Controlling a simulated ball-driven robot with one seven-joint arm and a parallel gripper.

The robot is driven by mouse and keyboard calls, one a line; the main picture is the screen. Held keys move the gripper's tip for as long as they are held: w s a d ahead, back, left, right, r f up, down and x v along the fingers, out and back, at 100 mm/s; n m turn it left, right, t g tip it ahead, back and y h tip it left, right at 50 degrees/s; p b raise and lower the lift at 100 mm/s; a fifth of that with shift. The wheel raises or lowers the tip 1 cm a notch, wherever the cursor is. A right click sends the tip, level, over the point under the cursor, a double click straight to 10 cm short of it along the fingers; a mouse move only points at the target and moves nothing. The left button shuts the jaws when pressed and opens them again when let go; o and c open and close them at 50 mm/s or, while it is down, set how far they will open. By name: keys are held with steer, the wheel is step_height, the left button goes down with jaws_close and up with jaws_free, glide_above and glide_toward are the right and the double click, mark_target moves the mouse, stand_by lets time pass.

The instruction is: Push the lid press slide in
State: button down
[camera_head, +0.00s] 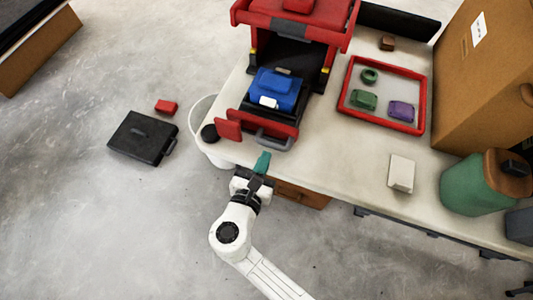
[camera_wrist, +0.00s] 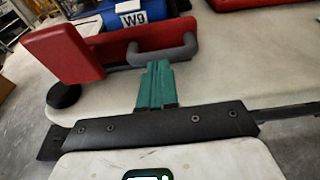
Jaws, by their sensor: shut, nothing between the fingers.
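The lid press (camera_head: 297,25) is a red and black frame at the back of the table. Its slide (camera_head: 262,127) sticks out toward me, with a red plate (camera_head: 228,130) at its left and a grey bar handle (camera_head: 273,141) on its front. A blue box (camera_head: 275,90) with a white label sits on the slide; the label reads W9 (camera_wrist: 133,19) in the wrist view. My gripper (camera_head: 262,157) is shut and empty, its teal fingers (camera_wrist: 156,70) just in front of the handle (camera_wrist: 165,51). I cannot tell whether they touch it.
A red-rimmed tray (camera_head: 345,103) with green and purple pieces lies right of the press. A white block (camera_head: 401,173), a green container (camera_head: 473,186) and a large brown box (camera_head: 490,85) stand farther right. A black case (camera_head: 143,137) and red block (camera_head: 166,107) lie on the floor left.

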mark_target(286, 109)
steer(key=shift+x, duration=0.95)
steer(key=shift+w, duration=0.1)
steer(key=r+b+x, duration=0.1)
steer(key=x, duration=0.4)
steer(key=r+b+x, duration=0.1)
steer(key=x, duration=0.4)
steer(key=r+x, duration=0.1)
steer(key=x, duration=0.5)
steer(key=shift+w+d+r+b, duration=0.15)
steer(key=shift+w+d+b, duration=0.2)
steer(key=shift+b, duration=0.05)
